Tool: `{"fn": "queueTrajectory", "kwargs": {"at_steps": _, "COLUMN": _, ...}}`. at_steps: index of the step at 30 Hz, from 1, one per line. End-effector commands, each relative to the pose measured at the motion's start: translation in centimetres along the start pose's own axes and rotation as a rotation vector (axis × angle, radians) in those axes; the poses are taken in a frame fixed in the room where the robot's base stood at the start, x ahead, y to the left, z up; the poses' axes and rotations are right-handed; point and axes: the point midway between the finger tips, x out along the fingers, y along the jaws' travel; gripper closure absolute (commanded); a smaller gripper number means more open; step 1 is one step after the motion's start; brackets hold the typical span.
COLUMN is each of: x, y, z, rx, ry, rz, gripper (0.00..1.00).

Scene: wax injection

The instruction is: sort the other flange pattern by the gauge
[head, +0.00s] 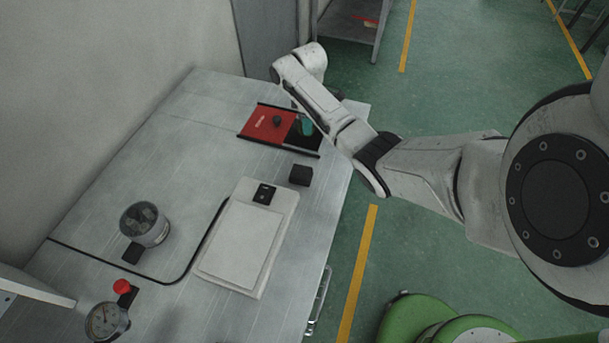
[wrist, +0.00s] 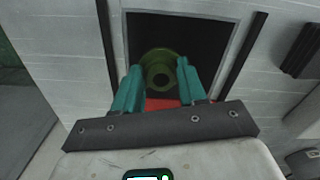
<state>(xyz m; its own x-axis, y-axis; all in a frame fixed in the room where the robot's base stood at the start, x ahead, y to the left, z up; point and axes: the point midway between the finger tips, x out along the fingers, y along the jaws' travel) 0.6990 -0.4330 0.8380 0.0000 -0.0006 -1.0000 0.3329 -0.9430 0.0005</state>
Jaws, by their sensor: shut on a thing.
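My gripper (wrist: 160,88), with teal fingers, is shut on an olive-green ringed flange pattern (wrist: 158,66). In the wrist view the pattern is in front of a dark square area; I cannot tell whether it touches the surface. In the head view my gripper (head: 305,125) is at the black right-hand part of a red and black tray (head: 252,128), and the held pattern is hidden. A small dark piece (head: 277,120), perhaps another pattern, sits on the red part. The dial gauge (head: 104,321) stands at the table's lower left, beside a red knob (head: 121,286).
A white scale-like device (head: 238,247) with a flat plate lies mid-table. A small black block (head: 300,175) stands between it and the tray. A round container (head: 145,224) with dark contents is at the left. The table's upper left is clear.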

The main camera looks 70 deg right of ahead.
Motion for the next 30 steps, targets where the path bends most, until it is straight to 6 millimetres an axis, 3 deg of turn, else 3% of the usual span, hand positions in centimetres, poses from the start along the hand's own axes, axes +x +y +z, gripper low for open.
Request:
{"fn": "queueTrajectory", "kwargs": {"at_steps": 4, "x": -0.1, "y": 0.0, "z": 0.0, "rx": 0.000, "ry": 0.000, "rz": 0.000, "gripper": 0.98}}
{"fn": "queueTrajectory", "kwargs": {"at_steps": 5, "x": -0.1, "y": 0.0, "z": 0.0, "rx": 0.000, "ry": 0.000, "rz": 0.000, "gripper": 0.56}}
{"fn": "queueTrajectory", "kwargs": {"at_steps": 13, "x": -0.1, "y": 0.0, "z": 0.0, "rx": 0.000, "ry": 0.000, "rz": 0.000, "gripper": 0.30}}
{"fn": "queueTrajectory", "kwargs": {"at_steps": 23, "x": -0.5, "y": 0.0, "z": 0.0, "rx": -0.001, "ry": 0.000, "rz": 0.000, "gripper": 0.29}}
{"fn": "queueTrajectory", "kwargs": {"at_steps": 30, "x": -4.1, "y": 0.1, "z": -0.1, "rx": -0.001, "ry": 0.002, "rz": 0.004, "gripper": 0.29}}
